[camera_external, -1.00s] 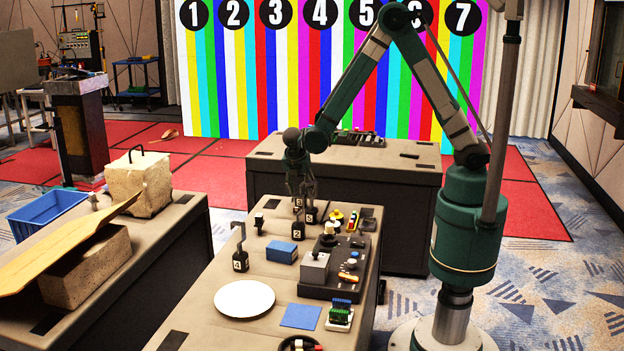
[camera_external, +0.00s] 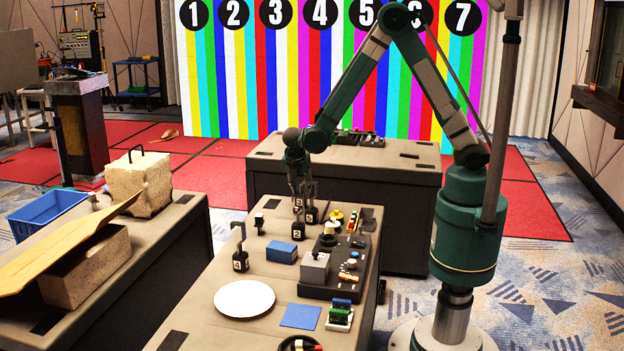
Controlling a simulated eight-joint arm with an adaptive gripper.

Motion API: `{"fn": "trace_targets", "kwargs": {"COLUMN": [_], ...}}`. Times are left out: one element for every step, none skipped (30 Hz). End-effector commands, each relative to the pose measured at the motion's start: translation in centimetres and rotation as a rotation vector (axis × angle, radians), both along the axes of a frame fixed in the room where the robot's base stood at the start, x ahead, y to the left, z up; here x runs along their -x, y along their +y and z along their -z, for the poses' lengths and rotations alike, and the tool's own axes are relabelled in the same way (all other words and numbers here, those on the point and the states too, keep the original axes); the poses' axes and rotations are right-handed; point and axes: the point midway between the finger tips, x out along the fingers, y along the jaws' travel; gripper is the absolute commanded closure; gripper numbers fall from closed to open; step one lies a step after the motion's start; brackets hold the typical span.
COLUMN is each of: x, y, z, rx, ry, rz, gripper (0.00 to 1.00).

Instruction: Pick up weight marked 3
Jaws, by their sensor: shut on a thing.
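Several dark hooked weights with white number labels stand on the near table. The weight that appears marked 3 (camera_external: 298,204) is at the far end of the group, directly under my gripper (camera_external: 301,192). My gripper points down and its fingers are closed around the upper part of this weight, whose hook they hide. A second dark weight (camera_external: 311,216) is close by on the right, its label hard to read. The weight that looks marked 2 (camera_external: 298,233) stands just in front. The weight that looks marked 4 (camera_external: 240,261) stands apart at the front left.
A blue block (camera_external: 281,252), a white plate (camera_external: 244,298) and a blue pad (camera_external: 300,316) lie on the near table (camera_external: 205,325). A dark control box (camera_external: 316,271) stands to the right of the weights. A small dark hooked object (camera_external: 259,224) stands left of them.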

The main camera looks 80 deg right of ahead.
Motion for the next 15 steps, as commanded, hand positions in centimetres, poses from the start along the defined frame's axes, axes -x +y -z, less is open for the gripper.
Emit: {"fn": "trace_targets", "kwargs": {"x": [0.0, 0.0, 0.0, 0.0, 0.0, 0.0, 0.0, 0.0, 0.0, 0.0, 0.0, 0.0, 0.0, 0.0, 0.0], "y": [0.0, 0.0, 0.0, 0.0, 0.0, 0.0, 0.0, 0.0, 0.0, 0.0, 0.0, 0.0, 0.0, 0.0, 0.0], "z": [-0.2, -0.2, -0.4, -0.5, -0.7, -0.9, -1.1, -1.3, -1.7, -1.9, -2.2, -2.7, -3.0, -3.3, -3.8], "rx": [0.0, 0.0, 0.0, 0.0, 0.0, 0.0, 0.0, 0.0, 0.0, 0.0, 0.0, 0.0, 0.0, 0.0, 0.0], "ry": [0.0, 0.0, 0.0, 0.0, 0.0, 0.0, 0.0, 0.0, 0.0, 0.0, 0.0, 0.0, 0.0, 0.0, 0.0], "rz": [0.0, 0.0, 0.0, 0.0, 0.0, 0.0, 0.0, 0.0, 0.0, 0.0, 0.0, 0.0, 0.0, 0.0, 0.0], "gripper": [1.0, 1.0, 1.0, 1.0, 1.0, 1.0, 1.0, 1.0, 1.0, 1.0, 1.0, 1.0, 1.0, 1.0, 1.0]}}
